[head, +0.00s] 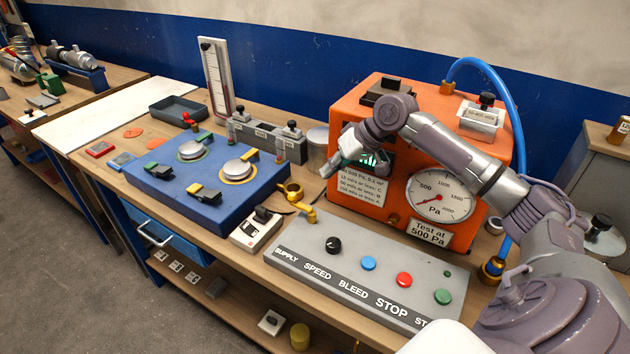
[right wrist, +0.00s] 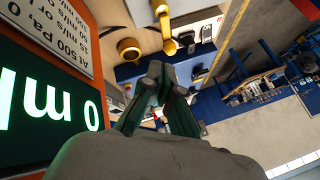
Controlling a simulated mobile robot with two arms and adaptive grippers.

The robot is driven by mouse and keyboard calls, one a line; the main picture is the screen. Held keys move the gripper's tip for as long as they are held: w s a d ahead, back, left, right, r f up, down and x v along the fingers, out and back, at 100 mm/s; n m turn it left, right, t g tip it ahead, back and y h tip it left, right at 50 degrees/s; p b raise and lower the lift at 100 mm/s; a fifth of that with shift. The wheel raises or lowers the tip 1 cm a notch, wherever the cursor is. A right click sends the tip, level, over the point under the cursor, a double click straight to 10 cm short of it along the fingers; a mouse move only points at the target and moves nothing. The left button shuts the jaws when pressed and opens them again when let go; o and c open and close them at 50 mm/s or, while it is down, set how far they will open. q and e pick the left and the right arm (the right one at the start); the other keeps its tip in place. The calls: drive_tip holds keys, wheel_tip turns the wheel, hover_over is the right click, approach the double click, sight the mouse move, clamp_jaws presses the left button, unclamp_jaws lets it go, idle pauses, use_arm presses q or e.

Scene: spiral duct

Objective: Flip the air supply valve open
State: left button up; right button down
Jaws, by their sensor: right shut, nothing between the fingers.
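A yellow valve lever (head: 306,212) sits at the left end of the grey control panel (head: 350,272), near its SUPPLY label. A yellow-brass fitting (head: 291,191) stands just behind it. In the right wrist view, two yellow parts show beyond the fingertips, a ring-shaped one (right wrist: 129,50) and a lever-like one (right wrist: 166,28). My right gripper (head: 327,171) is shut and empty, in front of the orange tester's face and above the yellow parts, apart from them. Its dark fingers (right wrist: 163,72) are close together in the wrist view. My left gripper is out of view.
The orange tester (head: 460,130) with a Pa gauge (head: 439,197) stands close behind my right arm. A blue box with round clamps (head: 215,195) lies left. A small white switch box (head: 257,228) sits beside the panel. A blue hose (head: 515,110) arches at right.

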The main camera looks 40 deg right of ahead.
sight(302, 207)
drive_tip(key=p+x, duration=0.2)
drive_tip(key=x, duration=0.6)
drive_tip(key=shift+w+f, duration=0.1)
drive_tip(key=shift+w, duration=0.05)
drive_tip(key=shift+w+a+f, duration=0.2)
drive_tip(key=shift+w+f, duration=0.05)
drive_tip(key=shift+f, duration=0.2)
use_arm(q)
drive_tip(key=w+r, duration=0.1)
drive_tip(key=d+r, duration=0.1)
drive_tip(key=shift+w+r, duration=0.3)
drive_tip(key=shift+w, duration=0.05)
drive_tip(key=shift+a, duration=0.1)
